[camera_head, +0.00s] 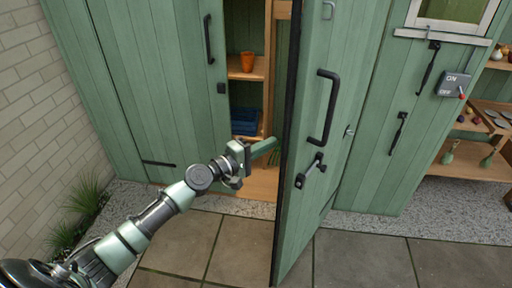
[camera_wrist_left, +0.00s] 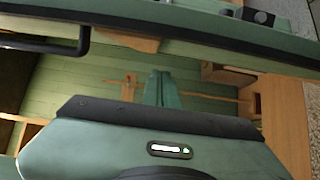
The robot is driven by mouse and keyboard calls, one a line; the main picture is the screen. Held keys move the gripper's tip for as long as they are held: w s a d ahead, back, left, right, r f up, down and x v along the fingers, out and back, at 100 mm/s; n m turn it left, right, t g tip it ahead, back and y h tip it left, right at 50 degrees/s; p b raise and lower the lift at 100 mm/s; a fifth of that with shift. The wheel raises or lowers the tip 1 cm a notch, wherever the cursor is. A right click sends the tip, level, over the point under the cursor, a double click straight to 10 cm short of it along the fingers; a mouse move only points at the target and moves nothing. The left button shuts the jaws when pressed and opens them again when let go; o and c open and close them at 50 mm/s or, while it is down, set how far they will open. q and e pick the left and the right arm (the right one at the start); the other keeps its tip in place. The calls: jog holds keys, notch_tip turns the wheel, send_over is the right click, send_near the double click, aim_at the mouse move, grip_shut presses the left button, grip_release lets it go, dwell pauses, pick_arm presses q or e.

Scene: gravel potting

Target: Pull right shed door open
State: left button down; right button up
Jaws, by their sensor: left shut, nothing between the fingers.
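The right shed door (camera_head: 318,110) is green and stands partly open, swung out toward me. Its black pull handle (camera_head: 326,108) and black latch (camera_head: 311,171) are on its outer face. The door also crosses the top of the left wrist view (camera_wrist_left: 200,28), with the handle (camera_wrist_left: 85,42) at upper left. My left gripper (camera_head: 272,146) is shut and empty in the doorway, left of the door's free edge. Its fingers (camera_wrist_left: 160,88) also show in the left wrist view. I cannot tell whether they touch the door. My right gripper is out of view.
The left shed door (camera_head: 150,85) is shut, with its own black handle (camera_head: 208,40). Inside are wooden shelves with an orange pot (camera_head: 247,61) and a blue stack (camera_head: 245,122). A switch box (camera_head: 453,84) hangs at right. Paving slabs (camera_head: 365,262) lie clear in front.

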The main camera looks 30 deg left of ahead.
pick_arm(q)
jog(key=d+p, duration=0.1)
jog(key=d, duration=0.1)
jog(key=w+d+p, duration=0.1)
jog(key=d, duration=0.2)
jog(key=shift+w+p, duration=0.1)
jog(key=shift+p, duration=0.25)
